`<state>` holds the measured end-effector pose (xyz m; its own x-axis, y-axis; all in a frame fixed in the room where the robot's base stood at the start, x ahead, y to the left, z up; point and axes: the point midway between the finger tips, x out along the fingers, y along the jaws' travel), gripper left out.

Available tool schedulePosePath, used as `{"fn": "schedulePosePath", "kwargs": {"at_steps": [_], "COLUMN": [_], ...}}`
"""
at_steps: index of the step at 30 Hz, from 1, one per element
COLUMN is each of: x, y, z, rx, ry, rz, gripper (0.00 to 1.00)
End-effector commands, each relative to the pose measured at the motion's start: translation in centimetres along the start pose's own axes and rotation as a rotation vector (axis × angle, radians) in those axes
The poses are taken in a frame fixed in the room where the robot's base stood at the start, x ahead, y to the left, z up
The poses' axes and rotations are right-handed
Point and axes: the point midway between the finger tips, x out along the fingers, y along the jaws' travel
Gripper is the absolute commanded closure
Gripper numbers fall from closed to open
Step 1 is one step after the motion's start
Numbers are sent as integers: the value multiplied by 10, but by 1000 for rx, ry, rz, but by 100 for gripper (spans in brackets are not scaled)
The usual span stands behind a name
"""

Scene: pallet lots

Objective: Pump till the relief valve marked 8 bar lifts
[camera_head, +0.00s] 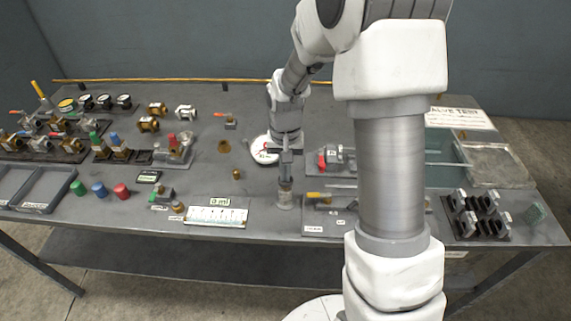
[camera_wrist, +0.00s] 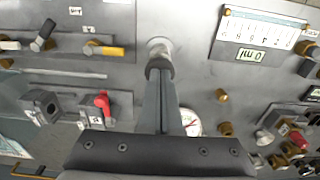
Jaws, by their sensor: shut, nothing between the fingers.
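My gripper (camera_head: 285,178) is shut and empty, pointing down over the front middle of the bench. Its closed fingers also show in the wrist view (camera_wrist: 160,72). Directly under the fingertips stands a short metal cylinder (camera_head: 284,198), with a dark round top at the fingertips; it looks like the pump, and I cannot tell whether the fingers touch it. A white round dial gauge (camera_head: 261,150) lies behind, partly hidden by my gripper; its reading is too small. Several brass and steel valves (camera_head: 149,123) stand at left. I cannot read an 8 bar marking on any.
A card reading 0 ml (camera_head: 219,202) stands behind a white scale (camera_head: 214,216). A yellow-handled valve (camera_head: 318,195) and red-handled valve (camera_head: 323,160) are close right of my gripper. Clear tank (camera_head: 492,160) and dark fittings (camera_head: 478,218) are farther right. Grey trays (camera_head: 45,189) lie left.

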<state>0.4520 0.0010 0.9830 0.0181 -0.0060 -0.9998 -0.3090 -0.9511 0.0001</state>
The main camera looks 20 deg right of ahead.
Motion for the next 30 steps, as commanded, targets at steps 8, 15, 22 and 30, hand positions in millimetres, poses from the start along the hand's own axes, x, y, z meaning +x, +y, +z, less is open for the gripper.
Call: {"fn": "schedulePosePath", "kwargs": {"at_steps": [8,15,22,30], "x": [-1,-39,-88,-132], "y": [1,2,1,1], "z": [2,-4,-7,-7], "rx": [1,0,0,0], "ry": [-10,-2,6,4], "rz": [2,0,-2,-1], "gripper": [100,100,100,100]}}
